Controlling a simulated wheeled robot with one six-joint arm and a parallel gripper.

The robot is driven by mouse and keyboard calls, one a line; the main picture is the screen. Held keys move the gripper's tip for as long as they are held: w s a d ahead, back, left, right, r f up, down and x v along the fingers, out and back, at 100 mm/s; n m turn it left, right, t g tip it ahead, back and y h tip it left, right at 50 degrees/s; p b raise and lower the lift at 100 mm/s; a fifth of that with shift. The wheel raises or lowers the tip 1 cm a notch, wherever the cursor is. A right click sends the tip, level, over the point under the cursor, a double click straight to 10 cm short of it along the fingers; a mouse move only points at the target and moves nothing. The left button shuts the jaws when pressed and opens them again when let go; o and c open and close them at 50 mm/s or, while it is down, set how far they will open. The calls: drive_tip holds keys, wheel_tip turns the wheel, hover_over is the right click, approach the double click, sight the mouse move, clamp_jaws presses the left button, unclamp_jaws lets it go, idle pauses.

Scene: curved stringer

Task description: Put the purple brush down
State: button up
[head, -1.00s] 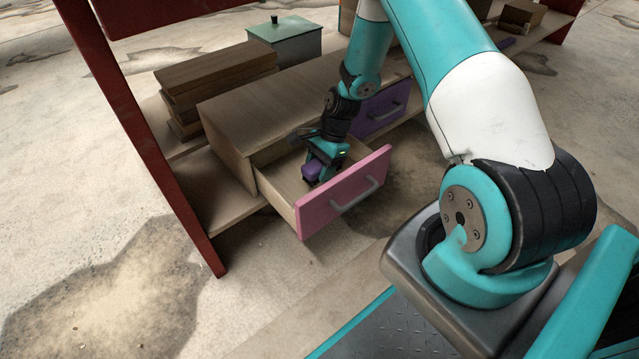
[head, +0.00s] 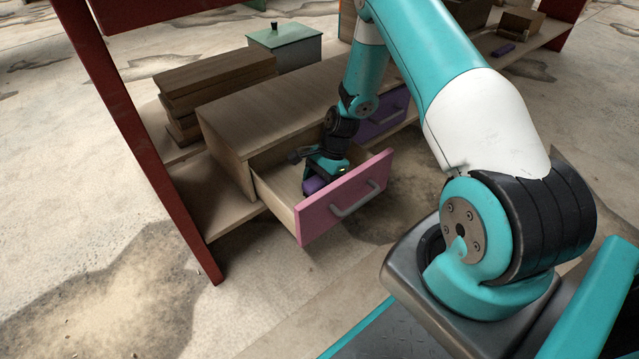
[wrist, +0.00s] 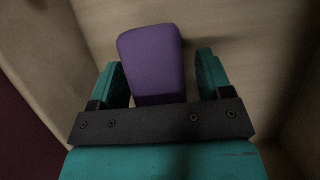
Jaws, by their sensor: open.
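The purple brush (wrist: 152,58) lies in the open pink-fronted drawer (head: 345,199), on or very near its floor. It also shows in the head view (head: 313,185), partly hidden by my gripper. My gripper (wrist: 163,75) is open inside the drawer, with one teal finger on each side of the brush. In the wrist view a gap shows between the right finger and the brush; the left finger is close to it. In the head view my gripper (head: 318,180) points down into the drawer.
The drawer belongs to a wooden cabinet (head: 225,128) on a low shelf. A closed purple drawer (head: 382,118) is to the right. A red post (head: 140,150) stands at the left.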

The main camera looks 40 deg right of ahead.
drive_tip(key=shift+r, duration=0.1)
drive_tip(key=p+v, duration=0.6)
drive_tip(key=v, duration=0.6)
drive_tip(key=shift+r, duration=0.1)
